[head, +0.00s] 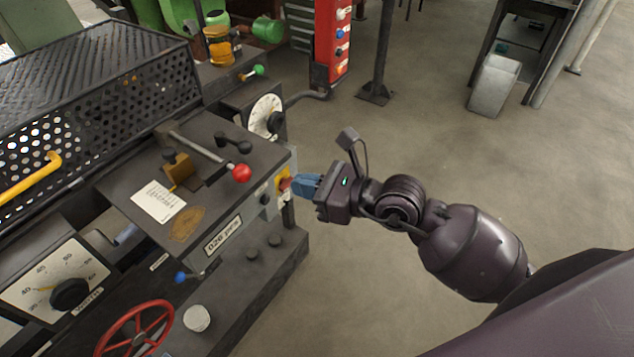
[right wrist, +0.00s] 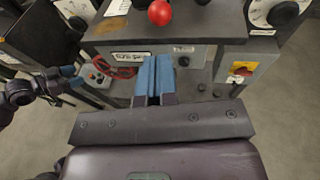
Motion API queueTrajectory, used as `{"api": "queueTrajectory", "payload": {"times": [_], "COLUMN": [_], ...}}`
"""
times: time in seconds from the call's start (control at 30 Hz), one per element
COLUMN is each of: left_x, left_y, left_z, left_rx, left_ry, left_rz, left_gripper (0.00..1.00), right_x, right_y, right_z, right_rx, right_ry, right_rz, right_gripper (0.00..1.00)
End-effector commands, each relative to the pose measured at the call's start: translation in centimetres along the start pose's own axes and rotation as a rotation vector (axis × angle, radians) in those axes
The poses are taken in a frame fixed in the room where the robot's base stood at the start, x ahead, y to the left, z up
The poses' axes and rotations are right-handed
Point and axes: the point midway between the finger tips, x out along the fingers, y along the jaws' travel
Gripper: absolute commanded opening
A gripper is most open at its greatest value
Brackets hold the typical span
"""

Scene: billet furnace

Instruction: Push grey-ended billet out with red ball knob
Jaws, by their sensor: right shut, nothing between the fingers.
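The red ball knob (head: 241,173) sits on the end of a grey lever on top of the machine, near its right edge. In the right wrist view the red knob (right wrist: 160,12) is at the top, beyond my fingertips. My right gripper (head: 300,186) has its blue fingers together and empty, beside the machine's right edge, apart from the knob. In the right wrist view the right gripper (right wrist: 153,62) points at the front panel. My left gripper (right wrist: 72,76) shows small at the left of that view; its opening is unclear. I cannot make out a grey-ended billet.
A red and yellow switch (right wrist: 243,69) is right of my fingers on the panel. A red handwheel (head: 135,330), a yellow handle (head: 30,179) and a black perforated guard (head: 100,75) are on the machine.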

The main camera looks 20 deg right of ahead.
Motion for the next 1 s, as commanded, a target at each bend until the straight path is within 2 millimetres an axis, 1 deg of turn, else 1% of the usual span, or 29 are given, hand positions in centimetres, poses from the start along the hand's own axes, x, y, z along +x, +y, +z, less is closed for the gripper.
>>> {"api": "queueTrajectory", "payload": {"times": [0.03, 0.3, 0.5, 0.7, 1.0], "left_x": [-0.1, -0.2, -0.4, -0.5, -0.7], "left_y": [0.0, -0.1, -0.1, -0.1, -0.2], "left_z": [-0.3, -0.9, -1.0, -0.9, -0.6], "left_rx": [0.000, 0.001, 0.001, 0.001, 0.000], "left_ry": [0.002, 0.007, 0.003, 0.000, -0.007], "left_rz": [0.000, 0.001, 0.000, 0.000, -0.001], "left_gripper": [0.62, 0.62, 0.62, 0.62, 0.62], "right_x": [1.0, 5.6, 8.1, 9.1, 9.2], "right_y": [0.0, 0.1, 0.0, 0.0, 0.0], "right_z": [0.2, 0.2, 0.1, 0.0, 0.0], "right_rx": [0.000, -0.001, 0.000, -0.001, -0.001], "right_ry": [-0.002, -0.002, -0.001, 0.000, 0.000], "right_rz": [0.001, 0.002, 0.000, 0.000, -0.001], "right_gripper": [0.00, 0.00, 0.00, 0.00, 0.00]}}
